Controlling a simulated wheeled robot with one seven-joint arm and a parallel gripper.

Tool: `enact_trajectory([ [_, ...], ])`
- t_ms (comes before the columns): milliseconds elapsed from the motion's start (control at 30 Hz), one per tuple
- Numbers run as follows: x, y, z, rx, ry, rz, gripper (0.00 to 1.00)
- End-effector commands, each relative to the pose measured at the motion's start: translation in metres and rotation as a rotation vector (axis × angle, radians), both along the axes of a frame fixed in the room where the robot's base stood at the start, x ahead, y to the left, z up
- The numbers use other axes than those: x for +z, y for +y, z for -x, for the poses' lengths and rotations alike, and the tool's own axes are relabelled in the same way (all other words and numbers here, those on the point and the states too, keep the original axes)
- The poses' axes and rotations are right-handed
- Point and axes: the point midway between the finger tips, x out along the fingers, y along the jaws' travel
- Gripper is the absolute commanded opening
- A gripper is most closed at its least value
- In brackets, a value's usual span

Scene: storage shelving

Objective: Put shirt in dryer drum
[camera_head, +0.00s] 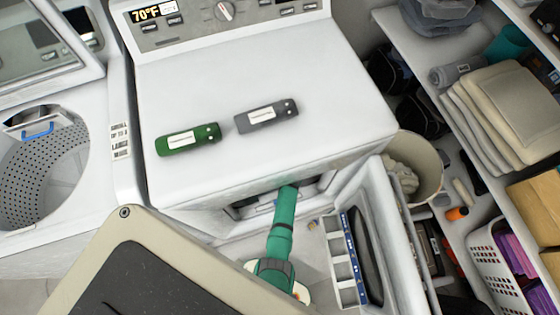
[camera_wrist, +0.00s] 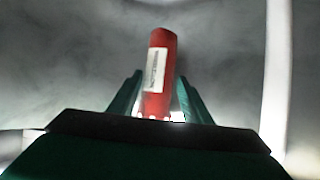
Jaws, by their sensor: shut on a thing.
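My gripper (camera_wrist: 159,82) is shut on a red roll with a white label (camera_wrist: 158,62), which looks like a rolled shirt. In the wrist view the roll points away from me between the green fingers. Behind it is a smooth, blurred grey surface, apparently the dryer drum (camera_wrist: 70,65). In the head view my green arm reaches into the front opening of the white dryer (camera_head: 225,85), so the gripper and red roll are hidden there. The dryer door (camera_head: 400,235) stands open on the right. I cannot tell whether the roll touches the drum.
A green roll (camera_head: 188,140) and a grey roll (camera_head: 266,116) lie on the dryer top. A washer with an open, perforated drum (camera_head: 45,160) stands at left. Shelving with folded cloths (camera_head: 510,105) and a white basket (camera_head: 495,270) crowds the right side beyond the door.

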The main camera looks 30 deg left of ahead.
Motion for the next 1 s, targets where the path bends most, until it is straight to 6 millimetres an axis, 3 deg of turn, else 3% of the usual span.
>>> enact_trajectory([
  [167,-0.015,0.001,0.000,0.001,-0.001,0.000,0.14],
  [1000,-0.028,0.001,0.000,0.002,-0.001,0.000,0.14],
])
